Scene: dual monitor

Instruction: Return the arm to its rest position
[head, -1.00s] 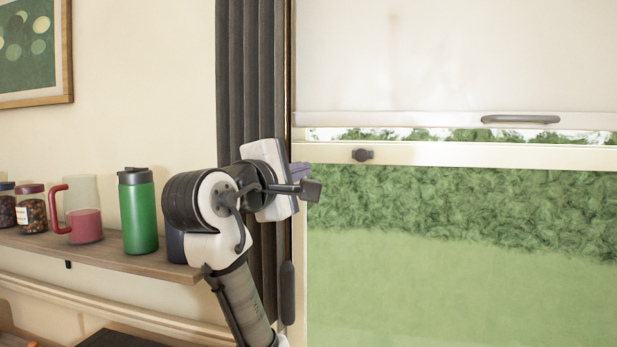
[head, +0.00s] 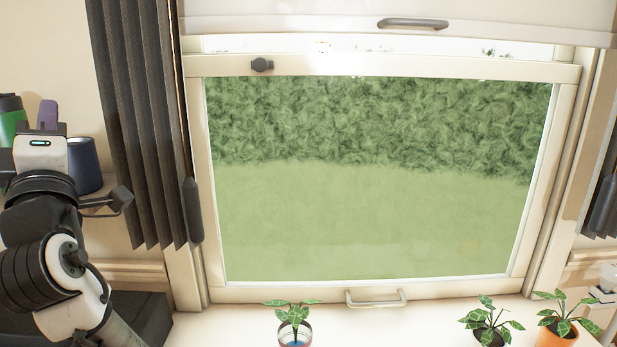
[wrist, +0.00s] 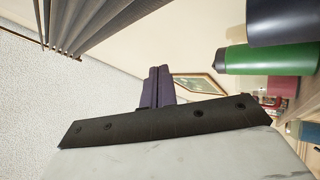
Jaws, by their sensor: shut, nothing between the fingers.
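My gripper (head: 48,115) is at the left of the head view, at the end of my folded arm. Its purple fingers point up and away, and the dark blue cup stands just right of them in the picture. In the wrist view, the two purple fingers (wrist: 157,88) lie side by side, closed with nothing between them. The gripper holds nothing and appears clear of the shelf objects.
The green bottle (head: 12,122) and dark blue cup (head: 84,165) stand close by the gripper. A dark curtain (head: 140,130) hangs beside the closed window (head: 360,220). Potted plants (head: 294,322) stand on the white surface below. The wrist view shows the bottle (wrist: 270,58) at right.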

